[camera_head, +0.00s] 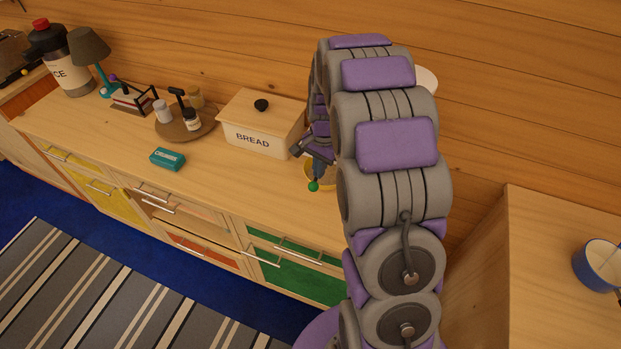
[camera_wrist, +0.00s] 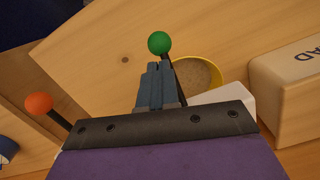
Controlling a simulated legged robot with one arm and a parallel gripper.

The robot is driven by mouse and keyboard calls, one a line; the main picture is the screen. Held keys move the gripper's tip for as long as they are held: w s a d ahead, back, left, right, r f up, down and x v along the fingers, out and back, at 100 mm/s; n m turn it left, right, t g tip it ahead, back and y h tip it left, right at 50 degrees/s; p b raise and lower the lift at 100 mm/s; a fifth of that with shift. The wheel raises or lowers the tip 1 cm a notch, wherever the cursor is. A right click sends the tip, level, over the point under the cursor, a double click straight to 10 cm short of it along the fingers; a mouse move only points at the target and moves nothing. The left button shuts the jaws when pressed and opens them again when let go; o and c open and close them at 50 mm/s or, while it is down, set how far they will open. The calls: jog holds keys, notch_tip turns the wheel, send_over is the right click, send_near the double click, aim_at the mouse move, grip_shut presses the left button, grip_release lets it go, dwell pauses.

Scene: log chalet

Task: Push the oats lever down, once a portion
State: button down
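A lever with a green ball knob (camera_wrist: 159,43) shows just past my fingertips in the wrist view; its dark stalk runs down behind them. The green knob also shows in the head view (camera_head: 313,186), just below my gripper (camera_head: 319,155). My gripper (camera_wrist: 157,68) has its two fingers together, with nothing seen between them. Whether they touch the stalk I cannot tell. A second lever with an orange knob (camera_wrist: 39,103) is at the left of the wrist view. A yellow bowl (camera_wrist: 214,72) holding tan grainy stuff stands under the green knob. No lever label shows; my arm hides most of the dispenser.
A bread box (camera_head: 265,137) stands left of my gripper on the counter (camera_head: 228,184). Further left are a teal packet (camera_head: 167,159), a round tray (camera_head: 207,127) with bottles and a lamp (camera_head: 90,50). A blue mug (camera_head: 590,267) stands on the right-hand surface.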

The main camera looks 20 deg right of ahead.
notch_tip(320, 180, up, 17)
jog(key=w+d+p, duration=0.1)
jog(key=p, duration=0.1)
jog(key=shift+d, duration=0.25)
dwell(1.3)
